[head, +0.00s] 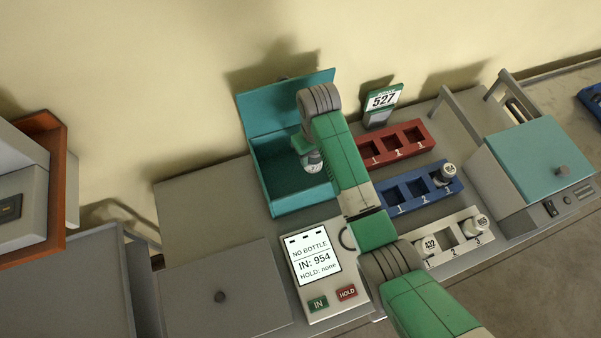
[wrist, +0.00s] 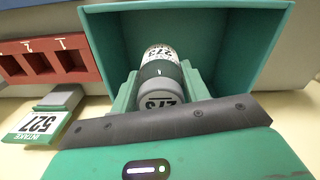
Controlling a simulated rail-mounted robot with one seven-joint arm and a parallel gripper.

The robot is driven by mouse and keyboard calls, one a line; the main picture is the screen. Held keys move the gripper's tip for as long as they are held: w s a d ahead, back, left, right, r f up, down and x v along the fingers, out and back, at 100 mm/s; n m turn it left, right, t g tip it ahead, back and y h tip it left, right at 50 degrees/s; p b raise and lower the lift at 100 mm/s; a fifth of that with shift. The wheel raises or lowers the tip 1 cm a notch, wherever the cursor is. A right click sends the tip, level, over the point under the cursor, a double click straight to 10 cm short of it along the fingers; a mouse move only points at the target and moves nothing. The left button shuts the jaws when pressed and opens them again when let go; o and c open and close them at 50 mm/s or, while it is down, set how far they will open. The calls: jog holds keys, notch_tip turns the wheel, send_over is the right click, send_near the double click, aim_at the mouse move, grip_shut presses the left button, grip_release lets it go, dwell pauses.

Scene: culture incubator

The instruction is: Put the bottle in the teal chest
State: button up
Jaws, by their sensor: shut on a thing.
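My gripper (head: 307,149) is shut on a bottle (head: 315,162) with a grey cap and a white label. In the wrist view the chest (wrist: 245,50) surrounds the bottle from behind. I cannot tell whether the bottle touches the chest floor.
Right of the chest are an empty red rack (head: 394,147), a blue rack (head: 402,208) with one bottle, and a white rack (head: 440,264) with two bottles. A sign (head: 382,100) reads 527. A panel (head: 318,258) reads "NO BOTTLE, IN: 954, HOLD: none". A teal-lidded machine (head: 530,155) stands right.

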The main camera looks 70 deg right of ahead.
notch_tip(320, 180, down, 10)
jog(key=shift+a+r+b, duration=0.1)
jog(key=shift+b, duration=0.45)
jog(key=o, duration=1)
jog(key=shift+o, duration=0.2)
notch_tip(320, 180, up, 12)
jog(key=shift+r+p, duration=0.1)
jog(key=shift+p, duration=0.65)
